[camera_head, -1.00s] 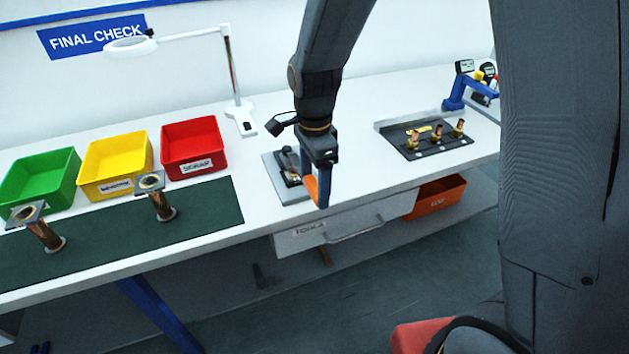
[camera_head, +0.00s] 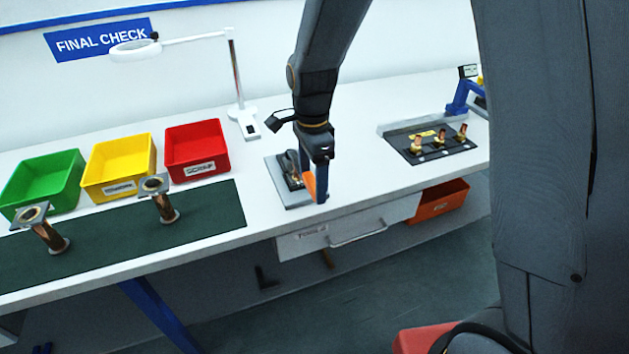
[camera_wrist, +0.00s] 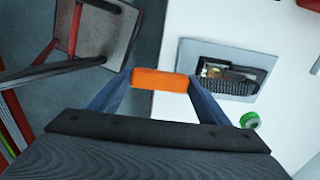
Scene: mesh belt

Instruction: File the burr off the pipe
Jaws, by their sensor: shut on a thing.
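My gripper (camera_head: 316,190) is shut on an orange block-like piece (camera_wrist: 160,80), which spans between its two fingers in the wrist view. Whether this is a file's handle I cannot tell. It is held near the bench's front edge, beside a grey plate (camera_head: 291,202) bearing a dark device (camera_wrist: 228,86). Two copper pipes with square flanges stand on the green mat, one at the left (camera_head: 50,238) and one nearer the middle (camera_head: 166,207). Several short copper pieces (camera_head: 439,137) stand on a black tray (camera_head: 455,150) at the right. No burr can be made out.
Green (camera_head: 45,185), yellow (camera_head: 118,168) and red (camera_head: 197,150) bins line the back left. A white lamp (camera_head: 238,75) stands behind. A drawer (camera_head: 345,225) and orange bin (camera_head: 437,203) sit under the bench. The white top between plate and tray is clear.

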